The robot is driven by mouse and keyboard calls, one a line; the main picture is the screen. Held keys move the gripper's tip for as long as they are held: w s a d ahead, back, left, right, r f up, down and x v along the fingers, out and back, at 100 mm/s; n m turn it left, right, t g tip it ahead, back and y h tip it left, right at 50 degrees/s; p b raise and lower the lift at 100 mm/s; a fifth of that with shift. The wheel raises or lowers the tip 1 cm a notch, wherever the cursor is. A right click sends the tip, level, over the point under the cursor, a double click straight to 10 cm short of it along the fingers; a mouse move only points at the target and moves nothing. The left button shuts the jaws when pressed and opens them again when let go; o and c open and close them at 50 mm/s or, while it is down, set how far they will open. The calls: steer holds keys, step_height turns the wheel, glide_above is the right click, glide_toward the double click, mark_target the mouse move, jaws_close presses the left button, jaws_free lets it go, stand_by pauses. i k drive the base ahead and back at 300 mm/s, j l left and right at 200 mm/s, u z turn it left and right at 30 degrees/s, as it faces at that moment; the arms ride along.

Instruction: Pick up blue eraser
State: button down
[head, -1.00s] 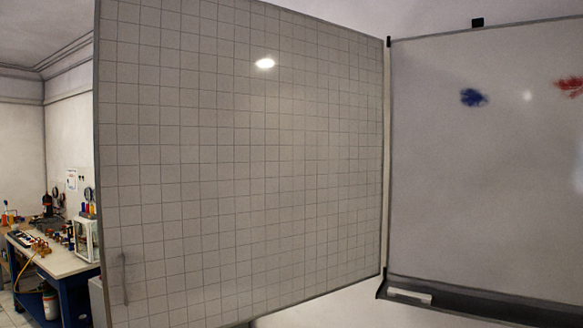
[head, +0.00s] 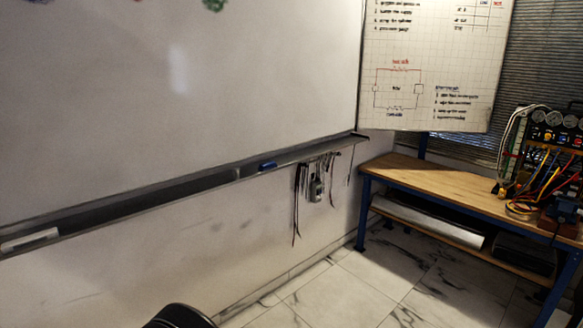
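A small blue eraser (head: 267,165) lies on the dark tray (head: 205,181) along the bottom edge of the whiteboard (head: 180,80). It sits in the right half of the tray, left of some hanging cords. My gripper does not show in the head view. A dark rounded shape shows at the bottom edge of the view; I cannot tell what it is.
A white eraser-like block (head: 30,240) lies at the tray's left end. Cords and a metal item (head: 316,188) hang below the tray. A wooden bench (head: 450,190) with wired equipment (head: 540,165) stands at right. Marble floor (head: 350,290) in front is clear.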

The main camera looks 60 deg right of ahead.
mark_target(264, 166)
steer(key=z, duration=1.85)
